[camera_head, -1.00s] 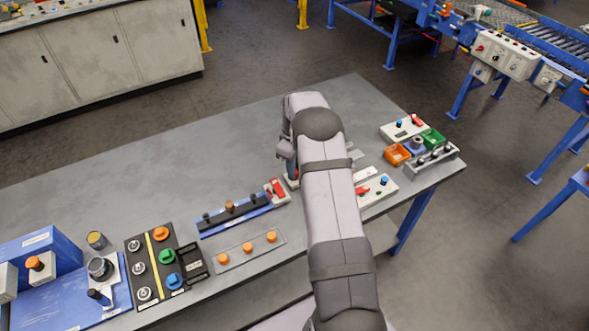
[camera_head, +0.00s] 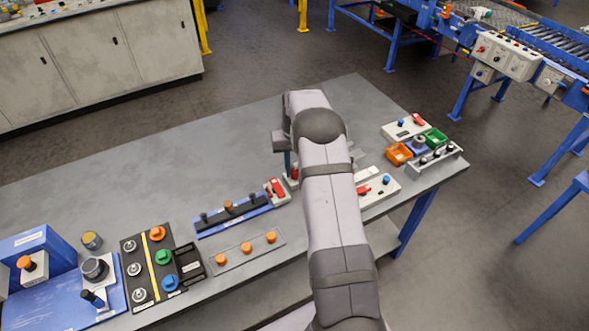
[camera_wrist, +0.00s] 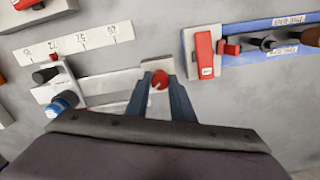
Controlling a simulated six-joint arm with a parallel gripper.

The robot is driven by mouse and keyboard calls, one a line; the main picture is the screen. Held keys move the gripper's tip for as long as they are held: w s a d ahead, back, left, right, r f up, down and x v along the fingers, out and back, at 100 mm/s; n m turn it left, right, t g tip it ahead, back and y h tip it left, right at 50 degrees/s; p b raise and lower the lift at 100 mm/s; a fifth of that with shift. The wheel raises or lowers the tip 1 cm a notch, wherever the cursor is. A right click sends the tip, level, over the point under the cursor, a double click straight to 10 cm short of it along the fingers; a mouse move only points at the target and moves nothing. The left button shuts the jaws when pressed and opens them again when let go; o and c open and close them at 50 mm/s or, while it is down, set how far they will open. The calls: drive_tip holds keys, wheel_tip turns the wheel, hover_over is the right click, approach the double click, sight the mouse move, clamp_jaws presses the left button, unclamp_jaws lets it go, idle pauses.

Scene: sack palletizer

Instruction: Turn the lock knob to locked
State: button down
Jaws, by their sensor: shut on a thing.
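A small red knob (camera_wrist: 158,80) sits on a pale block (camera_wrist: 156,64) at the end of a slide rail in the wrist view. I take it to be the lock knob; no lock marking is readable. My gripper (camera_wrist: 163,84) has its two blue-grey fingers shut on this knob, one on each side. In the head view, the red knob (camera_head: 295,173) shows just left of my arm, with a finger beside it. My arm hides much of the fixture there.
A numbered strip (camera_wrist: 78,43) lies behind. A red lever switch (camera_wrist: 205,52) and a blue handle fixture (camera_wrist: 262,42) stand close right. The bench (camera_head: 165,170) is clear at the back left.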

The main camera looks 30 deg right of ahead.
sight(294, 171)
drive_tip(key=m, duration=0.5)
drive_tip(key=shift+m, duration=0.3)
idle(0.4)
drive_tip(key=c, duration=1.5)
unclamp_jaws()
drive_tip(key=shift+c, duration=0.2)
drive_tip(key=shift+b, duration=0.3)
drive_tip(key=shift+r+b, duration=0.95)
drive_tip(key=shift+r, duration=2.8)
